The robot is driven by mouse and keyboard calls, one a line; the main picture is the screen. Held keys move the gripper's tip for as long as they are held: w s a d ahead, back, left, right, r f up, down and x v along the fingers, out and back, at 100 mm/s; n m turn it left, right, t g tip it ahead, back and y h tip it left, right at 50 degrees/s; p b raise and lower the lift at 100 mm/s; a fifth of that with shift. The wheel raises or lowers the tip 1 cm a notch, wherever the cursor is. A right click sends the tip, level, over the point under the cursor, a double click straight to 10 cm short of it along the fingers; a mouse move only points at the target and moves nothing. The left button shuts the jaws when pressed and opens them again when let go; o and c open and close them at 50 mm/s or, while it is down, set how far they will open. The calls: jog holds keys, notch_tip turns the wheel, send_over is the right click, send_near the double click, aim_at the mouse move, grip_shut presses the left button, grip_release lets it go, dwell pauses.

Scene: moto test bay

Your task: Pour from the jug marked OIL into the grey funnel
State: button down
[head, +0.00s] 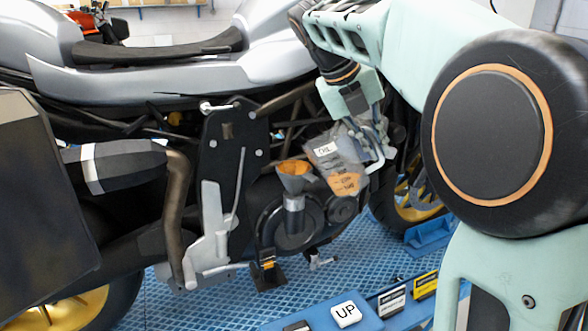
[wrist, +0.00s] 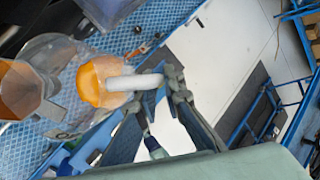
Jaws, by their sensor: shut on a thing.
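The jug marked OIL (head: 326,149) is clear, with orange liquid low in it. It is tilted left, its upper edge beside and slightly above the funnel mouth. The grey funnel (head: 294,184) stands upright in front of the motorbike's engine; its mouth looks orange inside, and I cannot tell whether that is liquid. No falling stream is clear. My gripper (head: 374,142) is shut on the jug's handle, right of the funnel. In the wrist view, the jug (wrist: 50,52) and its pale handle (wrist: 137,82) show between my fingers (wrist: 160,92), with the funnel (wrist: 22,92) at the left edge.
The silver and black motorbike (head: 180,75) fills the left and back. A blue textured platform (head: 190,308) lies below. A blue ledge at the front carries a white UP block (head: 346,314) and a yellow box (head: 425,285). A dark exhaust (head: 120,165) is left of the funnel.

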jog(key=shift+r, duration=0.1)
jog(key=shift+s+d+r+p, duration=0.25)
jog(key=shift+d+r+p, duration=0.55)
jog(key=shift+r+p, duration=0.2)
jog(key=d+r, duration=0.1)
jog(key=s+d+r, duration=0.1)
jog(key=d+r, duration=0.1)
